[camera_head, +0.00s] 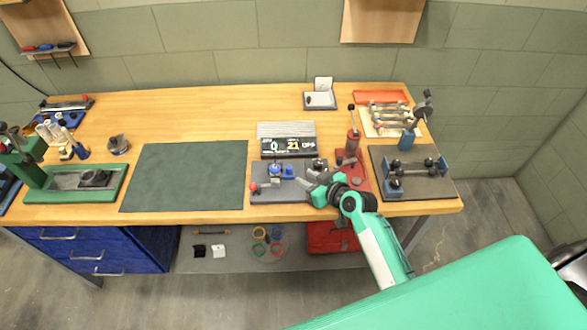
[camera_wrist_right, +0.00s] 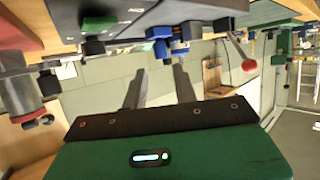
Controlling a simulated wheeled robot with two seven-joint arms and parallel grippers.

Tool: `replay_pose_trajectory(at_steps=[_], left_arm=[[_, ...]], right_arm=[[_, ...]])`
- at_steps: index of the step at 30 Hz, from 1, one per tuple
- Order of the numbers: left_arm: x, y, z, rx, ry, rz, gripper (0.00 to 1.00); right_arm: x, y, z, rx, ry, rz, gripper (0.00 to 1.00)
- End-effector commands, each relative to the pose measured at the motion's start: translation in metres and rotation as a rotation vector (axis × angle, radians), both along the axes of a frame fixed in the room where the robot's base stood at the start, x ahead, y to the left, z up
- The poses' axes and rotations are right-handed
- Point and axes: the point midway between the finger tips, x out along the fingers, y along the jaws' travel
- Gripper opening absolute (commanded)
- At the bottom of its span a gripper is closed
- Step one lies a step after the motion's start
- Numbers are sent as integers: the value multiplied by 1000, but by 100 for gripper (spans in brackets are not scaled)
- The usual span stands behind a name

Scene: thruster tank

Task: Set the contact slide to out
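A grey test fixture (camera_head: 284,193) lies on the bench's front middle, with blue parts (camera_head: 275,169), a red-knobbed lever (camera_head: 254,188) at its left and a dark block (camera_head: 319,164) at its right. I cannot tell which part is the contact slide or its position. My right gripper (camera_head: 310,187) is at the fixture's right front edge, partly hiding it. In the right wrist view its two fingers (camera_wrist_right: 158,88) are apart with nothing between them. That view also shows the blue parts (camera_wrist_right: 165,36) and red knob (camera_wrist_right: 249,65) beyond the fingertips. My left gripper is out of view.
A display (camera_head: 288,145) stands behind the fixture. A red press (camera_head: 352,150) is close on the right, beside a dark plate with blue clamps (camera_head: 418,185). A green mat (camera_head: 185,177) gives free room at left. The bench's front edge (camera_head: 215,218) is near.

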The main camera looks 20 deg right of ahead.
Motion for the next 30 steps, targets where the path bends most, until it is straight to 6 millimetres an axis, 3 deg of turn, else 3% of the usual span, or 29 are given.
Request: replay_pose_trajectory(at_steps=[12,27,30], left_arm=[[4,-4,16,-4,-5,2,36],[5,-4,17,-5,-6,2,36],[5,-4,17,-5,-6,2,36]], right_arm=[[51,21,-22,1,0,0,29],[60,25,-28,-1,1,0,29],[60,25,-28,-1,1,0,9]])
